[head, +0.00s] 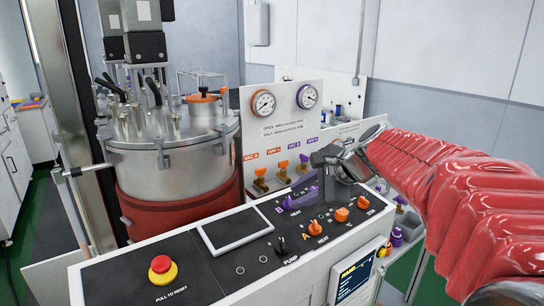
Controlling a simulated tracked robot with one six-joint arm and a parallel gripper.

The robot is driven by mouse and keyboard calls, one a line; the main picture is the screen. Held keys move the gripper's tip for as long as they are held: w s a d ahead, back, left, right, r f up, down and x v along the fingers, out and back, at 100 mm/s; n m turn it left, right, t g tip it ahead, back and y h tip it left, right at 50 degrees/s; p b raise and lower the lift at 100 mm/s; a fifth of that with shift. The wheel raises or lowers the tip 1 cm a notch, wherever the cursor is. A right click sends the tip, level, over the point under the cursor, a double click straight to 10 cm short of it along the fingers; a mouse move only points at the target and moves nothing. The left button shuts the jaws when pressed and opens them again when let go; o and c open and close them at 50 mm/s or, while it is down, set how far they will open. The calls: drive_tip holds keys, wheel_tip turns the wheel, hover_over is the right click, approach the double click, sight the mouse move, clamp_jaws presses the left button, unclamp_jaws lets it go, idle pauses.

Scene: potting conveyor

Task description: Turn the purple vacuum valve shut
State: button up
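A row of small valves stands below a panel with two gauges. The purple valve (303,163) under the VAC B label is partly in view. A position further right, under a second purple label, is hidden behind my gripper. My gripper (322,166) is dark grey at the end of the red-sleeved arm, just right of the purple valve and above the console. I cannot tell whether it touches the valve. Its fingertips are small and overlap the background, so their opening is unclear.
Two orange valves (260,173) stand left of the purple one. The console (215,270) in front carries a red stop button (162,268), a purple knob (300,200) and orange knobs (315,229). A steel vessel (180,160) stands at the left.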

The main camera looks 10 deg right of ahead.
drive_tip(key=w+d+r+m+t, duration=0.2)
drive_tip(key=w+d+m, duration=0.4)
drive_tip(key=w+d, duration=0.15)
drive_tip(key=m+t, duration=0.2)
drive_tip(key=m, duration=0.4)
approach(305, 156)
drive_tip(key=d+v, duration=0.1)
drive_tip(key=v, duration=0.4)
drive_tip(key=shift+a+f, duration=0.15)
drive_tip(key=shift+f, duration=0.1)
drive_tip(key=x, duration=1.3)
drive_tip(key=shift+w+a+r, duration=0.1)
drive_tip(key=shift+w+a, duration=0.25)
drive_tip(key=shift+w, duration=0.05)
drive_tip(key=shift+c, duration=0.6)
